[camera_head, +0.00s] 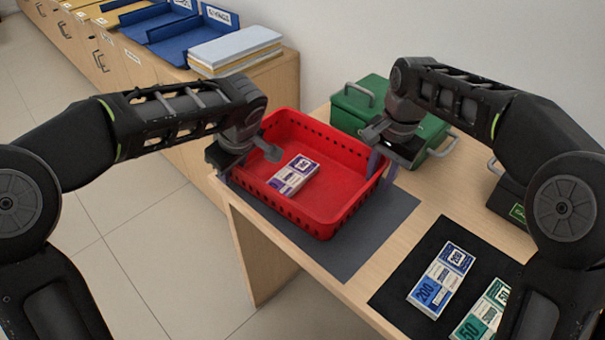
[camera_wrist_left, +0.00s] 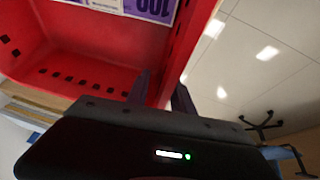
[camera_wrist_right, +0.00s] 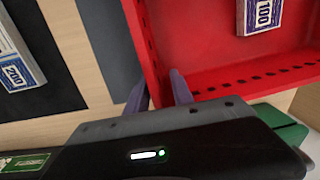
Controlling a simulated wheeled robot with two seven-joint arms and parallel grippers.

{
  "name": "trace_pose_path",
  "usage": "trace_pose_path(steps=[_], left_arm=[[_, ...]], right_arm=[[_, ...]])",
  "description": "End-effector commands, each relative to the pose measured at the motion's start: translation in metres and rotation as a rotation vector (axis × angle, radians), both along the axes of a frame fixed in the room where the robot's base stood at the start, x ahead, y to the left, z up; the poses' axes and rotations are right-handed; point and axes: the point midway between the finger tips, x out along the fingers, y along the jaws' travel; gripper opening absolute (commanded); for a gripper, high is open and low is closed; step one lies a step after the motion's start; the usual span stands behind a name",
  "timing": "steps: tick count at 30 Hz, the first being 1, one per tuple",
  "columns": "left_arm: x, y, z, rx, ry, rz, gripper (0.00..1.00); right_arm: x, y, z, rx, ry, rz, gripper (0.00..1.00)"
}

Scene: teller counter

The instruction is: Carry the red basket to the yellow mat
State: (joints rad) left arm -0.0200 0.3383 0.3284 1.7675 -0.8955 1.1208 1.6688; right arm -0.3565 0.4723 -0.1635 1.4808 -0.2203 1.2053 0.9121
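The red basket (camera_head: 330,204) is over the grey mat near the left end of the table; I cannot tell whether it touches the mat. A purple-and-white banknote bundle (camera_head: 294,175) lies inside. My left gripper (camera_wrist_left: 164,90) is shut on the basket's left wall, one finger on each side of it. My right gripper (camera_wrist_right: 160,88) is shut on the opposite wall in the same way; purple fingers (camera_head: 381,166) show at that rim. The yellow mat is not in view.
The grey mat (camera_head: 352,255) and a black mat (camera_head: 400,299) with blue and green bundles lie on the table. A green box (camera_head: 430,135) stands behind the basket. A cabinet with blue trays (camera_head: 190,40) and stacked paper (camera_head: 235,47) is behind left. Floor is clear left.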

Motion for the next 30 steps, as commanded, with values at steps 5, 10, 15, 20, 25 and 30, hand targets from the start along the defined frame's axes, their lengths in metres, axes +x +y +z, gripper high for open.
trace_pose_path(steps=[5, 10, 15, 20, 25, 30], left_arm=[[0.0023, 0.0018, -0.0078, 0.000, 0.000, -0.001, 0.28], [0.0024, 0.0019, -0.0079, 0.000, 0.000, -0.001, 0.28], [0.0023, 0.0019, -0.0077, 0.000, 0.000, -0.001, 0.19], [0.0023, 0.0020, -0.0076, 0.000, 0.000, -0.001, 0.06], [0.0023, 0.0019, -0.0075, 0.000, 0.000, -0.001, 0.00], [0.0023, 0.0019, -0.0075, 0.000, 0.000, -0.001, 0.00]], right_arm=[[0.0004, 0.0002, -0.0082, 0.000, 0.000, -0.001, 0.28], [0.0004, 0.0003, -0.0084, 0.000, 0.000, -0.001, 0.28], [0.0004, 0.0003, -0.0082, 0.001, -0.001, 0.000, 0.19], [0.0005, 0.0003, -0.0081, 0.001, -0.001, 0.000, 0.06], [0.0005, 0.0003, -0.0080, 0.000, -0.001, 0.000, 0.00], [0.0005, 0.0003, -0.0080, 0.000, -0.001, 0.000, 0.00]])
